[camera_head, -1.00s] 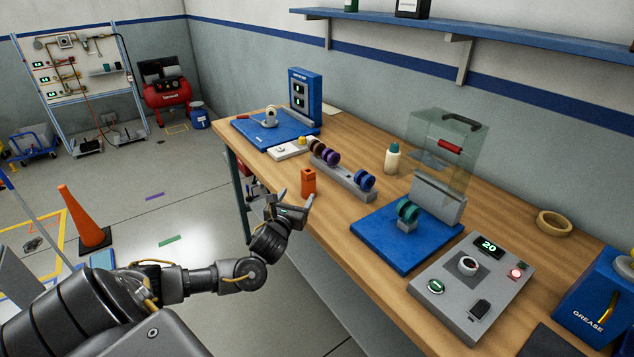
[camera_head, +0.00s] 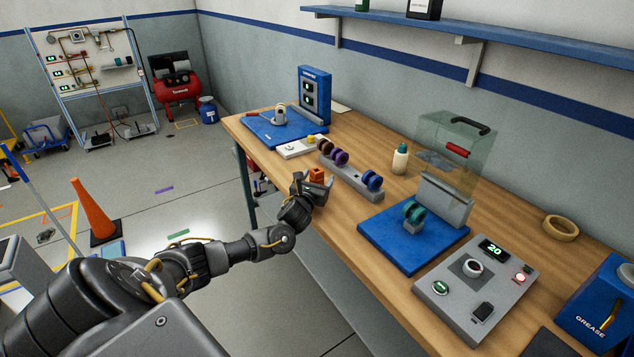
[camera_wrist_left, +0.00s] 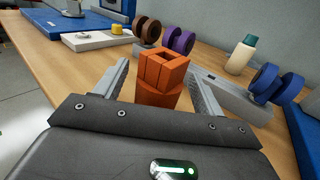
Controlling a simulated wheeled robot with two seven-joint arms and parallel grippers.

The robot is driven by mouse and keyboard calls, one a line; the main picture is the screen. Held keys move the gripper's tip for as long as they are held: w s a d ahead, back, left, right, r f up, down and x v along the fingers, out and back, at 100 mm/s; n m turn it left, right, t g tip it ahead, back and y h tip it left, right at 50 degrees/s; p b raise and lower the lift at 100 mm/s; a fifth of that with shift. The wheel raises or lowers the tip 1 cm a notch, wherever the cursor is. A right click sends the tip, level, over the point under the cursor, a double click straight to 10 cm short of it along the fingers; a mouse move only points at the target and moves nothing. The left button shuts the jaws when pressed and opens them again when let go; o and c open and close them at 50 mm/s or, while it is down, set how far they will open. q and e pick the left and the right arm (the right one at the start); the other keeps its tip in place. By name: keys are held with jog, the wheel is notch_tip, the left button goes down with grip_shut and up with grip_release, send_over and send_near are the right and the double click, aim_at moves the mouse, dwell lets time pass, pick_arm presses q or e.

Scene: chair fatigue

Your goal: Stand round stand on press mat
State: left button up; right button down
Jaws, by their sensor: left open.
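The orange stand (camera_head: 317,174) is upright near the bench's left front edge. It has a round lower part and a notched square top, clearest in the left wrist view (camera_wrist_left: 158,82). My left gripper (camera_head: 313,181) is open, with one finger on each side of the stand; I cannot tell whether either touches it. Two blue mats could be the press mat: one (camera_head: 262,137) at the far end by a blue display tower, and one (camera_head: 385,243) under a clear guard with a teal wheel on a small block. My right gripper is not in view.
A grey rack (camera_head: 352,181) with brown, purple and blue wheels stands just right of the orange stand. A white tray (camera_head: 296,148) lies behind it. A bottle (camera_head: 400,159), a grey control box (camera_head: 475,286) and a tape ring (camera_head: 561,228) stand further along the bench.

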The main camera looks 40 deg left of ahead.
pick_arm(q)
jog(key=shift+x, duration=0.75)
jog(key=shift+c, duration=0.2)
jog(key=shift+a, duration=0.1)
grip_shut()
jog(key=shift+r, duration=0.5)
jog(key=r, duration=0.1)
jog(key=r+b, duration=0.1)
jog(key=shift+s+a+r, duration=0.15)
jog(key=shift+s+r, duration=0.2)
jog(key=shift+r, duration=0.05)
jog(key=s+a+r+b, duration=0.3)
jog(key=s+r, duration=0.6)
jog(key=s, duration=0.3)
jog(key=shift+s+a, duration=0.2)
jog(key=shift+s, duration=0.2)
